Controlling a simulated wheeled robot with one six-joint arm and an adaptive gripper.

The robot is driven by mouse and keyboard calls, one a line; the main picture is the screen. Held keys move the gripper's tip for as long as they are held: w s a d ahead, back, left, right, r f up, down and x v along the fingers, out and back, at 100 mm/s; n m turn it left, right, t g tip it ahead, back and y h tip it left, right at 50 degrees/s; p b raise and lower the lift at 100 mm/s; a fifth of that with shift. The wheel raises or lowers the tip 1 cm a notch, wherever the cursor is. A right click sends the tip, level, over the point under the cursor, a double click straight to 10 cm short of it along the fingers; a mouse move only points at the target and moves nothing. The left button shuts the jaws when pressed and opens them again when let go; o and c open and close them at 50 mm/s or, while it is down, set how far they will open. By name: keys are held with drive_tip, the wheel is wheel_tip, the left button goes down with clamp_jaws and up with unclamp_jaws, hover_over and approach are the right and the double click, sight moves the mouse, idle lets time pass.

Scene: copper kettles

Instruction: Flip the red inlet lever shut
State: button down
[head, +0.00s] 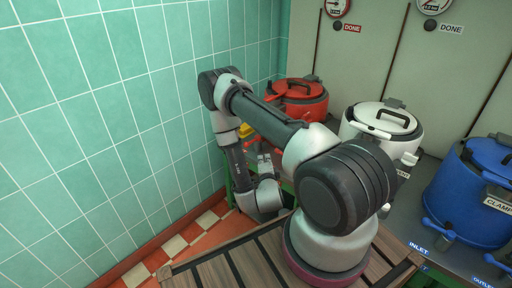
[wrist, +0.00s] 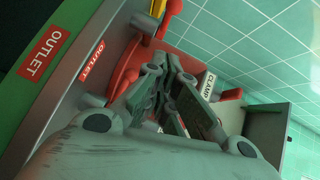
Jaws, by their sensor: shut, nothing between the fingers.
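The red kettle (head: 300,106) stands at the back left of the bench, with a dark handle on its lid. In the head view my gripper (head: 264,162) is low beside its left front, partly hidden by my arm. In the wrist view my gripper (wrist: 176,72) is shut and empty, in front of red parts. A red curved part (wrist: 126,68) lies left of the fingers, next to an OUTLET label (wrist: 92,60). A CLAMP label (wrist: 208,85) is right of the fingers. I cannot make out the red inlet lever for certain; the fingers may hide it.
A white kettle (head: 372,120) and a blue kettle (head: 466,190) stand to the right on the bench. A yellow part (head: 245,130) is close to my gripper, left of the red kettle. The green tiled wall (head: 110,110) bounds the left side.

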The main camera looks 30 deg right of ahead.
idle(0.3)
approach(252, 141)
drive_tip(key=d, duration=0.5)
drive_tip(key=shift+f, duration=0.1)
drive_tip(key=w, duration=0.2)
drive_tip(key=shift+w+a+f, duration=0.25)
drive_tip(key=shift+w+a, duration=0.1)
drive_tip(key=shift+w+a+f, duration=0.15)
drive_tip(key=shift+w+f, duration=0.05)
drive_tip(key=shift+w, duration=0.6)
drive_tip(key=shift+w+a, duration=0.1)
drive_tip(key=shift+a, duration=0.1)
